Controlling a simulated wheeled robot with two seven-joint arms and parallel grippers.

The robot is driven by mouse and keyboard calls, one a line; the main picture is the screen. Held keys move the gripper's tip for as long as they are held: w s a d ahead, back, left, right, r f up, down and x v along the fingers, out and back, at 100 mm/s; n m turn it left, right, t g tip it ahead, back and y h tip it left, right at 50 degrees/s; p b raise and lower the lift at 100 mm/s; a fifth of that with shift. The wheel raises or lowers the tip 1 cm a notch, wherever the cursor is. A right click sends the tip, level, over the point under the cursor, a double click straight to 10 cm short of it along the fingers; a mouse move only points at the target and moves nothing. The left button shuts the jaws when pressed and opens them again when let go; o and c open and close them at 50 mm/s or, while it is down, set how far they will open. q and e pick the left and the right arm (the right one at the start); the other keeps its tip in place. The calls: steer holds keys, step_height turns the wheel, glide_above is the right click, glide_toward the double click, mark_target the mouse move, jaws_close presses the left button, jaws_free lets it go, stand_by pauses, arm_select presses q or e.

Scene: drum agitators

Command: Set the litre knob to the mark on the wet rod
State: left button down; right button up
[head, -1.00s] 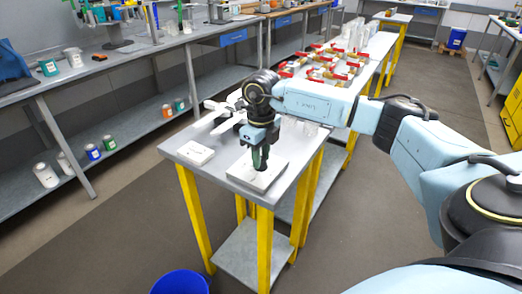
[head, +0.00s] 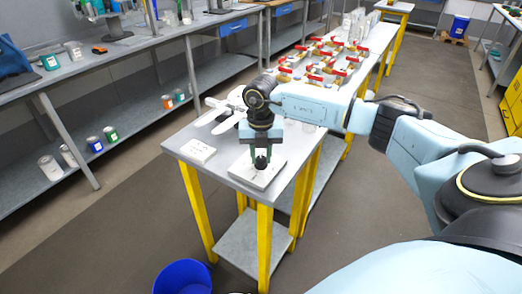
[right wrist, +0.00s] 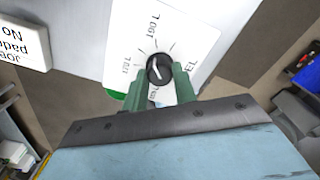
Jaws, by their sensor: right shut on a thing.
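The litre knob (right wrist: 160,68) is a round black dial with a pale pointer line, on a white plate (right wrist: 196,42) printed with litre marks. In the head view the plate (head: 270,177) lies flat at the near end of the metal table, with the knob (head: 261,162) on it. My right gripper (head: 260,158) points down over the plate, its green fingers shut on the knob's sides. The fingers (right wrist: 160,82) cover some of the lower marks in the right wrist view. I cannot make out the wet rod or its mark. My left gripper is out of view.
A white label block (head: 198,152) stands left of the plate. White paddle-like pieces (head: 222,113) lie behind it. Several red-handled items (head: 315,68) fill the table beyond. A blue bin (head: 184,277) stands on the floor in front; a long bench (head: 130,50) runs along the left.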

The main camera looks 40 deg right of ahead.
mark_target(261, 158)
steer(key=shift+r+m+p, duration=0.1)
steer(key=shift+m+p, duration=0.45)
steer(key=shift+m, duration=0.65)
steer(key=o, duration=1)
steer(key=shift+c, duration=0.2)
step_height(261, 158, up, 13)
steer(key=shift+r, duration=0.15)
